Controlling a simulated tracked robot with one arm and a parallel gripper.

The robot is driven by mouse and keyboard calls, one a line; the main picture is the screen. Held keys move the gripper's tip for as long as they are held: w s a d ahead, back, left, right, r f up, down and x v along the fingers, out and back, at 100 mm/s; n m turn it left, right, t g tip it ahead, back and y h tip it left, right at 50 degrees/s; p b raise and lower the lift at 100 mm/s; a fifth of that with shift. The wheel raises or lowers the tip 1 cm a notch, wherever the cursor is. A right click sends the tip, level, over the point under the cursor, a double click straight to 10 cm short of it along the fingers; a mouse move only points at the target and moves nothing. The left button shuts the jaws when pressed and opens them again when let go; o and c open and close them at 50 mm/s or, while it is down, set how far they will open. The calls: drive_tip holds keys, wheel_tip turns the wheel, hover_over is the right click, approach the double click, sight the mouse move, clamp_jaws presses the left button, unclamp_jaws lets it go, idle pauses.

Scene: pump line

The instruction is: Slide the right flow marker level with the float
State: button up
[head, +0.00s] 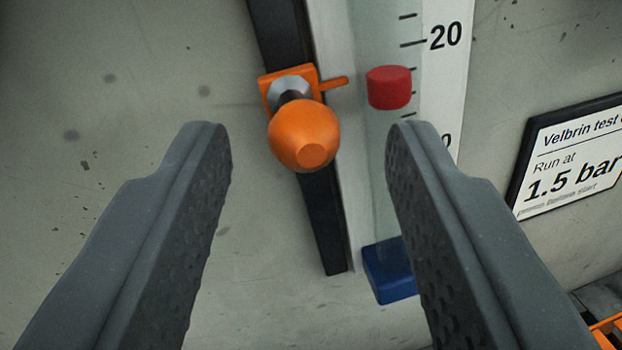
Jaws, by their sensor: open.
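The orange flow marker (303,136) has a round knob and a square slider plate with a short pointer toward the scale. It sits on a dark vertical rail (328,222) beside the flow tube. The red float (389,87) is inside the clear tube, right of the marker. The pointer tip looks slightly higher in the picture than the float's middle. My gripper (308,130) is open and empty. Its fingers stand on either side of the knob in the picture, with gaps to both. How far the fingertips are from the knob in depth I cannot tell.
A scale (444,60) with the number 20 runs right of the tube; my right finger hides part of it. A blue block (389,270) closes the tube's bottom. A sign reading "1.5 bar" (575,160) is on the right. The wall at left is bare.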

drive_tip(key=b+v, duration=0.1)
drive_tip(key=v, duration=1.2)
drive_tip(key=shift+s, duration=0.15)
drive_tip(key=s+a+r+n+g+y, duration=0.1)
drive_tip(key=a+r, duration=0.3)
drive_tip(key=r, duration=0.6)
drive_tip(key=s+a+r+n, duration=0.1)
drive_tip(key=a+r, duration=0.3)
drive_tip(key=r, duration=0.5)
drive_tip(key=s+a+r+n+y, duration=0.1)
drive_tip(key=s+a+r, duration=0.1)
drive_tip(key=s+r, duration=0.6)
drive_tip(key=s+a+r+n+g+y+b, duration=0.1)
drive_tip(key=s+a+r, duration=0.1)
drive_tip(key=s+r, duration=0.6)
drive_tip(key=shift+s+a+r+n+y, duration=0.15)
drive_tip(key=shift+s+a+n+y, duration=0.15)
drive_tip(key=shift+a+y, duration=0.1)
